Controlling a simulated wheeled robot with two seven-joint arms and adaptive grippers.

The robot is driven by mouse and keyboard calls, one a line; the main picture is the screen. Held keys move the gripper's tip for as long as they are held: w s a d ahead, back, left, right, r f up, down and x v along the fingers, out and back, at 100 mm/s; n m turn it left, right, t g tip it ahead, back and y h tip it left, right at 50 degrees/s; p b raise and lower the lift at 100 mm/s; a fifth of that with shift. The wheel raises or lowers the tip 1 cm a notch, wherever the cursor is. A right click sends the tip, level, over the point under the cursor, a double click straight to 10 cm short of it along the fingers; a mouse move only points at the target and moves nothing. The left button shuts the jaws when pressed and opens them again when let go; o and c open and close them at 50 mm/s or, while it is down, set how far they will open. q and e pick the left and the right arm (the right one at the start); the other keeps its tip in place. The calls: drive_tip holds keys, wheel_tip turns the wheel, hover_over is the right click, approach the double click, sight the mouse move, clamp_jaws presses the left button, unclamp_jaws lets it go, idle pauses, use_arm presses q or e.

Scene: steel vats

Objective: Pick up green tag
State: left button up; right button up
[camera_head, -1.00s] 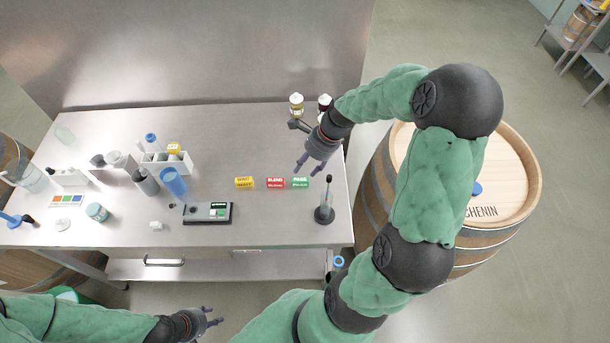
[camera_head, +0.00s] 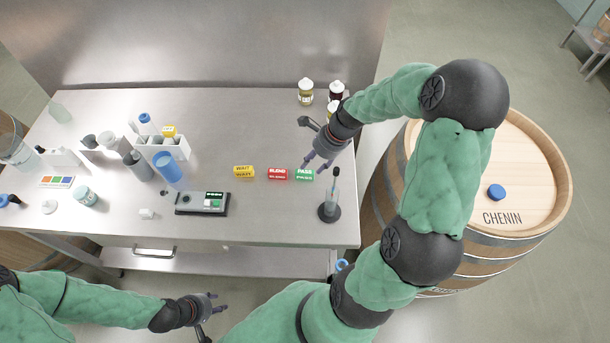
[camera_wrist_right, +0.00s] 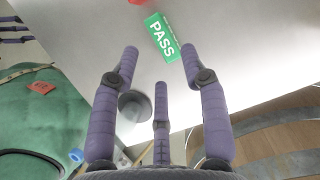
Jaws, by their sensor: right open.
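The green tag (camera_head: 304,174), marked PASS, lies on the steel table at the right end of a row of three tags. In the right wrist view the green tag (camera_wrist_right: 161,38) lies just beyond the spread fingers. My right gripper (camera_head: 318,164) is open and empty, above and close to the green tag. Its fingers (camera_wrist_right: 160,70) show apart in the right wrist view. My left gripper (camera_head: 217,303) is in front of the table, low and away from the tags; its fingers look spread and hold nothing visible.
A red tag (camera_head: 278,174) and a yellow tag (camera_head: 244,172) lie left of the green tag. A stand with an upright probe (camera_head: 330,211) is close on its right. A black device (camera_head: 202,203) lies further left, and bottles (camera_head: 306,92) stand behind my right gripper.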

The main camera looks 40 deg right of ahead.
sight(306, 173)
drive_tip(key=shift+b+x, duration=0.9)
drive_tip(key=shift+x, duration=2.45)
drive_tip(key=shift+s, duration=0.1)
drive_tip(key=shift+c, duration=0.3)
drive_tip(key=c, duration=0.8)
